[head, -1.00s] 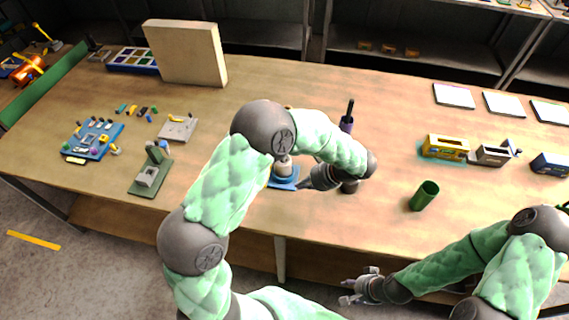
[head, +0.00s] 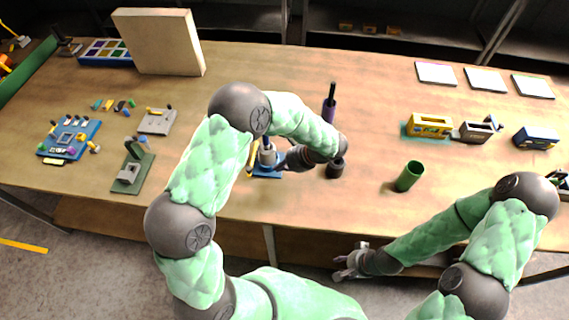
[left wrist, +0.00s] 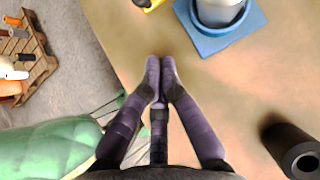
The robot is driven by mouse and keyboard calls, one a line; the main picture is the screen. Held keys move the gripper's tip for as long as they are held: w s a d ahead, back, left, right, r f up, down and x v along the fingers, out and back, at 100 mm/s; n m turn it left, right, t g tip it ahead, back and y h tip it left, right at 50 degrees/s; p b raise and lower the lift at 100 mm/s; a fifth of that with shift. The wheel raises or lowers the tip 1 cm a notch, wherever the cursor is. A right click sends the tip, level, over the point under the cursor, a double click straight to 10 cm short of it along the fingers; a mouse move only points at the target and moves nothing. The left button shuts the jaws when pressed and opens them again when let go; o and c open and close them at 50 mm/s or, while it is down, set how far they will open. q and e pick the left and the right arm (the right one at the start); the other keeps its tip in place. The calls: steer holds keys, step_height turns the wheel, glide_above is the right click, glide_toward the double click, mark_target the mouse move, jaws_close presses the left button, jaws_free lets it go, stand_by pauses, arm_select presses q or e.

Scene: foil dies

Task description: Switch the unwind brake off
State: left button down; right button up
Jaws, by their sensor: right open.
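No part is clearly marked as the unwind brake. A grey-white cylinder (head: 267,150) stands on a blue base plate (head: 262,172) near the table's middle, with a yellow part (head: 252,155) beside it. The plate (left wrist: 238,38) and cylinder (left wrist: 217,10) show at the top of the left wrist view, partly cut off. My left gripper (left wrist: 160,62) has its fingers together with nothing seen between them. It is over bare wood, apart from the plate; in the head view it (head: 280,167) is at the plate's right. My right gripper (head: 341,270) is open and empty, beyond the table's front edge.
A dark cylinder (head: 336,169) stands close to my left gripper; a purple-and-black upright piece (head: 329,105) is behind it. A green cup (head: 409,176) stands to the right. A green fixture (head: 132,168) and blue board (head: 70,138) lie left. The front middle is clear.

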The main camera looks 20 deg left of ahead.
mark_target(247, 171)
arm_select(q)
steer(key=a+f, duration=0.4)
steer(key=a, duration=0.3)
steer(key=shift+s+f, duration=0.2)
steer(key=shift+s, duration=0.1)
arm_select(e)
steer(key=shift+f, duration=0.15)
arm_select(q)
steer(key=shift+a, duration=0.1)
arm_select(e)
steer(key=shift+f, duration=0.1)
